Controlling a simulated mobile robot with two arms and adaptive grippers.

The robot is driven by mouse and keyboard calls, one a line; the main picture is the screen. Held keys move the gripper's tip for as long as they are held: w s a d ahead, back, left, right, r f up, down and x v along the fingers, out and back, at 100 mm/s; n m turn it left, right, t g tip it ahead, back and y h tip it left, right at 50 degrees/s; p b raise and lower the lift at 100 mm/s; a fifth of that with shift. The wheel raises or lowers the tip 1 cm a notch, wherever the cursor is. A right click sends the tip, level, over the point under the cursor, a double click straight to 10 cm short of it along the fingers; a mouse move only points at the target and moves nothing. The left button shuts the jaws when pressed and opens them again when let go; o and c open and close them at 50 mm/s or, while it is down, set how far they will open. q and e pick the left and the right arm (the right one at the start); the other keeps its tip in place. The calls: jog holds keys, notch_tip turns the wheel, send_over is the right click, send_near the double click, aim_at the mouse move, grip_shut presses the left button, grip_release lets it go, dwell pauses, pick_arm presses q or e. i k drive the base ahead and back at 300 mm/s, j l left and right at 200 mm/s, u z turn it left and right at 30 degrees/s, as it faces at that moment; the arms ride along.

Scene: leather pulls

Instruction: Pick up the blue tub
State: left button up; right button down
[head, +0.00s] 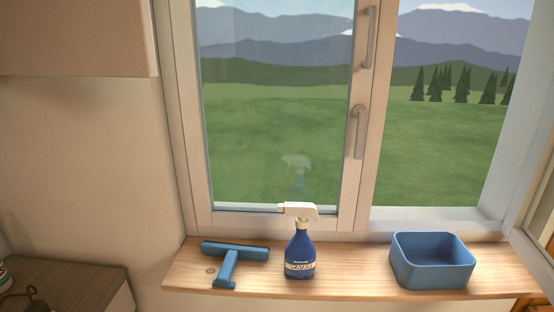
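The blue tub (432,275) stands upright at the right part of the wooden window sill, in the head view. It is a square, open-topped tub with rounded corners, and its inside looks empty. Neither of my grippers shows in the head view, and nothing is touching the tub except the sill under it.
A dark blue spray bottle with a white nozzle (299,250) stands mid-sill. A blue squeegee (232,260) lies left of it. The wooden sill (350,275) is bare between bottle and tub. The right window sash (540,225) stands open beside the tub. A brown counter (75,285) is lower left.

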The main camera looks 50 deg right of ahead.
aim_at(424, 261)
jog(key=z, duration=2.6)
